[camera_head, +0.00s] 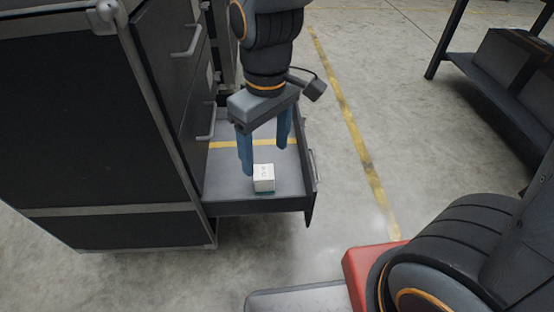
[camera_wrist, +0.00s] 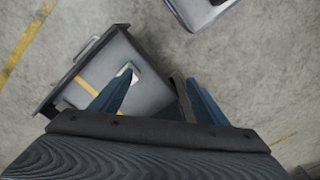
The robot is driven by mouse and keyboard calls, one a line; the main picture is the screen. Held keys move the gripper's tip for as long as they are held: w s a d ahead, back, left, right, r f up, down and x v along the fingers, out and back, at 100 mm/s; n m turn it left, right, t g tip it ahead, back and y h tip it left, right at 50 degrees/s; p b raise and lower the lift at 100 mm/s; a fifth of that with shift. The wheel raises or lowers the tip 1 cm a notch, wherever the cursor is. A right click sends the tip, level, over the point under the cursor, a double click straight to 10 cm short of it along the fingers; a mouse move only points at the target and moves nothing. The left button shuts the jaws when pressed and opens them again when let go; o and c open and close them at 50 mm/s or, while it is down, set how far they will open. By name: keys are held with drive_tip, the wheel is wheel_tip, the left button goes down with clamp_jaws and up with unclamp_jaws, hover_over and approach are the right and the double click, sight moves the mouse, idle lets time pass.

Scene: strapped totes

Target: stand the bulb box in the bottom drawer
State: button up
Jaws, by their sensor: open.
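The bulb box (camera_head: 264,178) is a small white carton with a green base. It stands upright inside the open bottom drawer (camera_head: 250,208), near the side wall at the front of the head view. My gripper (camera_head: 265,157) points down over the drawer with its two blue fingers apart and nothing between them. The left finger's tip is close to the box; I cannot tell whether they touch. In the wrist view the box (camera_wrist: 128,69) shows partly behind the left finger. The open gripper (camera_wrist: 155,88) also shows there, with the drawer (camera_wrist: 152,97) below it.
The dark cabinet (camera_head: 90,120) stands left, with shut drawers above the open one. A yellow strip (camera_head: 225,144) crosses the drawer floor, which is otherwise mostly bare. A rack with dark totes (camera_head: 510,70) stands at the right. Open concrete floor lies between.

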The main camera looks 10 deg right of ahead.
drive_tip(key=s+d+r+m, duration=0.1)
drive_tip(key=s+r+m, duration=0.2)
drive_tip(key=s, duration=0.3)
drive_tip(key=shift+s+d, duration=0.25)
drive_tip(key=shift+d, duration=0.05)
drive_tip(key=shift+r, duration=0.2)
idle(0.7)
drive_tip(key=d+r+m+p, duration=0.5)
drive_tip(key=d+r+p, duration=1)
drive_tip(key=p, duration=0.9)
wheel_tip(320, 180, up, 4)
drive_tip(key=shift+s+f, duration=0.1)
drive_tip(key=shift+s, duration=0.35)
